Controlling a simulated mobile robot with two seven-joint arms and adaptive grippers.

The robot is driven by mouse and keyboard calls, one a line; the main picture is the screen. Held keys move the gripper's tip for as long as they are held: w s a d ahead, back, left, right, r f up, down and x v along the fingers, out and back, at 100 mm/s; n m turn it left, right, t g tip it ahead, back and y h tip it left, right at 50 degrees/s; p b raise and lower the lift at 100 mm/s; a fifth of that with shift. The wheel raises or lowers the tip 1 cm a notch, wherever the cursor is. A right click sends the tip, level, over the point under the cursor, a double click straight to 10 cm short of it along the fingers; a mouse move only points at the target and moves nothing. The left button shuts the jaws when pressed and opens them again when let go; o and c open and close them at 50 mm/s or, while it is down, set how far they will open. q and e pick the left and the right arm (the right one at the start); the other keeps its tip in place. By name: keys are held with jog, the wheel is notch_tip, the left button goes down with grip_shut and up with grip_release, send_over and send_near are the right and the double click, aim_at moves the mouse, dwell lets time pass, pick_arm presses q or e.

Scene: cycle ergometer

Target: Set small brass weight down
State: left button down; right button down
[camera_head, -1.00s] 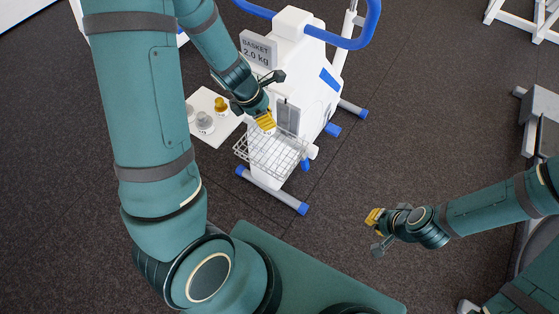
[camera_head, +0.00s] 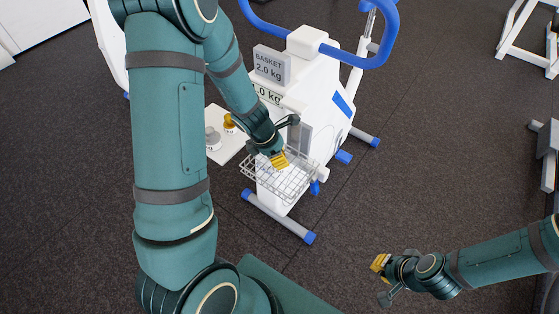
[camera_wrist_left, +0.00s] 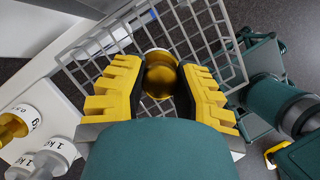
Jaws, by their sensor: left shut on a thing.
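My left gripper (camera_head: 279,160) is shut on a small brass weight (camera_wrist_left: 160,76), which sits between its yellow fingers in the left wrist view. In the head view the gripper hides the held weight. The wire basket (camera_head: 262,182) on the front of the white ergometer (camera_head: 325,95) lies under these fingers, and its mesh (camera_wrist_left: 205,35) shows behind the weight in the wrist view. I cannot tell whether the weight touches the mesh. My right gripper (camera_head: 380,266) is away to the lower right over the floor; its finger gap is unclear.
A white board (camera_head: 232,148) beside the ergometer carries another brass weight (camera_wrist_left: 12,127) and grey weights (camera_wrist_left: 60,152). A sign (camera_head: 270,65) above the basket reads "BASKET 2.0 kg". Blue handlebars (camera_head: 350,58) rise behind. Dark floor is open between the ergometer and my right arm.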

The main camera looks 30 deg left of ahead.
pick_arm(q)
jog(key=shift+f, duration=0.25)
jog(key=shift+f, duration=0.2)
jog(key=c, duration=0.8)
grip_release()
jog(key=p+v, duration=0.7)
jog(key=v, duration=0.5)
jog(key=shift+r, duration=0.2)
